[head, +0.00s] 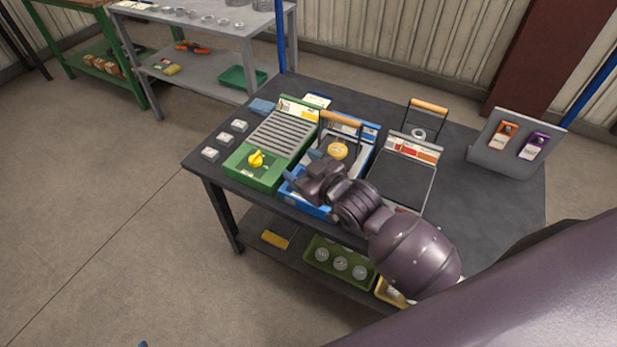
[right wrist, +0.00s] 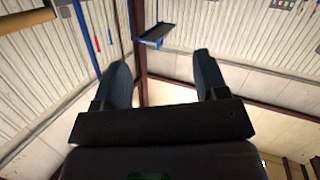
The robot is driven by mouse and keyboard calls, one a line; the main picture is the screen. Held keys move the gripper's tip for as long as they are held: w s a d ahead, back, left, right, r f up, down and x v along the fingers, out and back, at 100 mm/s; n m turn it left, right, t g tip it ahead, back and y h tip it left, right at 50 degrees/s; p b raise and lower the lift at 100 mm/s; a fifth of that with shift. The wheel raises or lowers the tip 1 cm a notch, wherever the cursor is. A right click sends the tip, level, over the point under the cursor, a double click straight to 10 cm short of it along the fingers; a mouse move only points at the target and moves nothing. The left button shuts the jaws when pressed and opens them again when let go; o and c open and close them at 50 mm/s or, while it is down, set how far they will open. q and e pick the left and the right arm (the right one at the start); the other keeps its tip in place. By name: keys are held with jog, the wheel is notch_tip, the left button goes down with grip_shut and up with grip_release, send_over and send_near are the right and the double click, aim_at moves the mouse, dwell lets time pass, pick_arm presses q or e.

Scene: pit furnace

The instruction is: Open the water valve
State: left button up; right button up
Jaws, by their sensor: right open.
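A yellow valve-like handle (head: 256,160) sits on the front of a green unit (head: 262,178) with a slatted top. A round yellow-orange piece (head: 338,150) sits in the blue unit (head: 357,160) beside it. I cannot tell by label which is the water valve. My right gripper (head: 303,167) is over the front of the blue unit, right of the yellow handle and apart from it. Its two fingers stand apart and empty in the right wrist view (right wrist: 166,82). A small blue tip (head: 143,344) at the bottom edge may be my left gripper.
A third unit with a dark top (head: 403,181) stands to the right, partly behind my arm. A tilted stand (head: 507,143) holds orange and purple devices. The floor at left is clear.

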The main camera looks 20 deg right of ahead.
jog(key=w+a+r+n+g+y, duration=0.2)
jog(key=w+a+r+n+g, duration=0.35)
jog(key=w+a+n, duration=0.5)
jog(key=s+d+f+n+g+h, duration=0.25)
jog(key=d+f+g+h, duration=0.2)
jog(key=d, duration=0.25)
jog(key=s+d+f+n+g+h, duration=0.1)
jog(key=d+f+n+g+h, duration=0.3)
jog(key=d, duration=0.4)
jog(key=shift+g+y, duration=0.4)
jog(key=shift+y, duration=0.35)
jog(key=f, duration=0.3)
jog(key=f+b, duration=0.1)
jog(key=f, duration=0.5)
jog(key=shift+w+a+f, duration=0.15)
jog(key=shift+w+f, duration=0.1)
jog(key=shift+f, duration=0.95)
pick_arm(q)
jog(key=shift+s+f, duration=0.2)
jog(key=shift+f, duration=0.35)
jog(key=shift+s+f, duration=0.2)
jog(key=shift+f, duration=0.35)
jog(key=shift+w, duration=0.1)
pick_arm(e)
jog(key=shift+c, duration=0.3)
